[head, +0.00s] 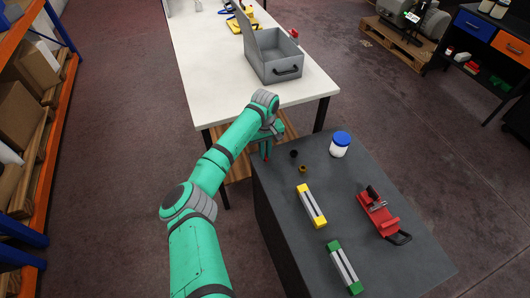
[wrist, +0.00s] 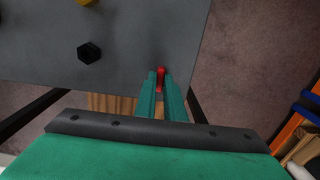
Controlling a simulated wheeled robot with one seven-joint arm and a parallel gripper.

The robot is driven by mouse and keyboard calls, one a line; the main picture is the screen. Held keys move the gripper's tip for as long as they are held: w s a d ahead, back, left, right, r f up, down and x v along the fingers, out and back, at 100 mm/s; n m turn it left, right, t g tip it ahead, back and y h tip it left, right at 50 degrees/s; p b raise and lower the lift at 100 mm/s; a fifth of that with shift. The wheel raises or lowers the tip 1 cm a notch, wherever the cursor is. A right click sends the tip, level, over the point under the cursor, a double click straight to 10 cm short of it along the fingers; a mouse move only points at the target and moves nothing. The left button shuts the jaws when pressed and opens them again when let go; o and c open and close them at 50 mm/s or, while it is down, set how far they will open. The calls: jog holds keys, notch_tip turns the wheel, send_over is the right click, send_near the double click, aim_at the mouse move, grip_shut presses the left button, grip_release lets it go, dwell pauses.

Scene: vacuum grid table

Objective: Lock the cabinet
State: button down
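The dark grey cabinet (head: 300,210) stands at the lower right in the head view, and its top (wrist: 40,55) shows in the wrist view. A small red piece (wrist: 160,76), perhaps a key or lock handle, is at the cabinet's edge. My gripper (head: 266,150) is at the cabinet's far left corner in the head view. In the wrist view its two green fingers (wrist: 161,82) stand close on either side of the red piece, with a narrow gap that the piece fills. The fingers hide part of it, and the lock itself is not clearly visible.
On the cabinet top are a black hex piece (wrist: 88,53), a brass-coloured piece (head: 303,169), a blue-lidded jar (head: 340,145), yellow (head: 312,206) and green (head: 343,267) blocks, and a red vise (head: 377,212). A white table (head: 205,70) stands close behind.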

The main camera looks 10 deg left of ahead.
jog(key=shift+m, duration=0.3)
jog(key=shift+d+m, duration=0.1)
jog(key=shift+m, duration=0.5)
jog(key=m, duration=0.2)
jog(key=shift+m, duration=0.3)
jog(key=m, duration=0.9)
jog(key=shift+m, duration=2.2)
jog(key=c, duration=1.8)
grip_release()
jog(key=shift+c, duration=0.2)
